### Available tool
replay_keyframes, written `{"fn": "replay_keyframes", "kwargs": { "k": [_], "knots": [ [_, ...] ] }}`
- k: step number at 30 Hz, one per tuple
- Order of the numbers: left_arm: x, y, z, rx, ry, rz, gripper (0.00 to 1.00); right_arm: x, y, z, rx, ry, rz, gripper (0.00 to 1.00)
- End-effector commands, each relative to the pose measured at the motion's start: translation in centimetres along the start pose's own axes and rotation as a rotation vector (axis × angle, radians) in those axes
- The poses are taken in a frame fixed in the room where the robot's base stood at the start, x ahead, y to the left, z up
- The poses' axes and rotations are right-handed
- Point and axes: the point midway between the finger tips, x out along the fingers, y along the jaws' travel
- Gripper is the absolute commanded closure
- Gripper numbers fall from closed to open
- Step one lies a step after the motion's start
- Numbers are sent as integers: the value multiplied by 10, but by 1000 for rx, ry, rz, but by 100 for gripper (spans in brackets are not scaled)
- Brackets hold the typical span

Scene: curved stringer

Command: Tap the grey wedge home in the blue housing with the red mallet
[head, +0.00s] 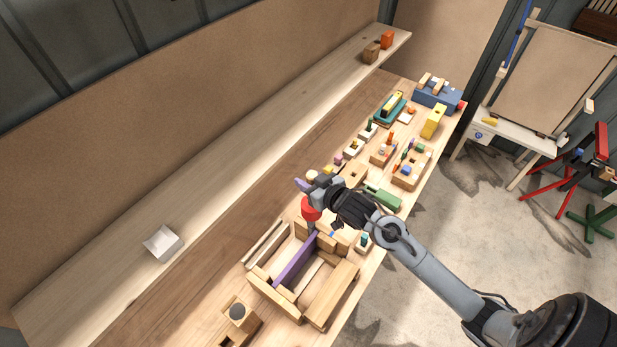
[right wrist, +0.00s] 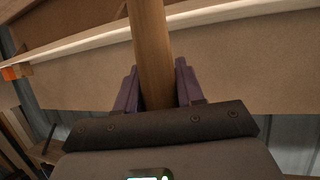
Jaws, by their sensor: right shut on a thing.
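My right gripper (head: 305,187) is shut on a pale wooden handle (right wrist: 150,45), which stands between its purple fingers in the right wrist view. A red mallet head (head: 311,209) shows just below this gripper in the head view, above the far end of a wooden frame. Whether it touches anything below I cannot tell. A blue housing (head: 436,97) with pale wooden pieces on top sits at the far right end of the bench. I cannot make out the grey wedge. My left gripper is not in view.
A wooden frame with a purple board (head: 296,262) stands in front of the gripper. Several small fixtures and a green block (head: 381,196) line the bench behind it. The bench's wall side is mostly clear.

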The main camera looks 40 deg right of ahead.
Motion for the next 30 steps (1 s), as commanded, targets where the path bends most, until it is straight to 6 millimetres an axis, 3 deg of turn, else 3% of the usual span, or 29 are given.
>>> {"fn": "replay_keyframes", "kwargs": {
  "k": [9, 18, 19, 25, 30],
  "knots": [
    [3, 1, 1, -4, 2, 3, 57, 2, 0, 5, 0, 1, 0, 100],
    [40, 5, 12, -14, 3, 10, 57, 27, -2, 65, 0, 0, -1, 100],
    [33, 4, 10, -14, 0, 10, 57, 23, -1, 55, -1, 4, 0, 100],
    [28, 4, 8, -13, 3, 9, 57, 22, -1, 53, -1, 0, 0, 100],
    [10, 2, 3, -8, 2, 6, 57, 15, -1, 36, 0, 1, 0, 100]
  ]
}}
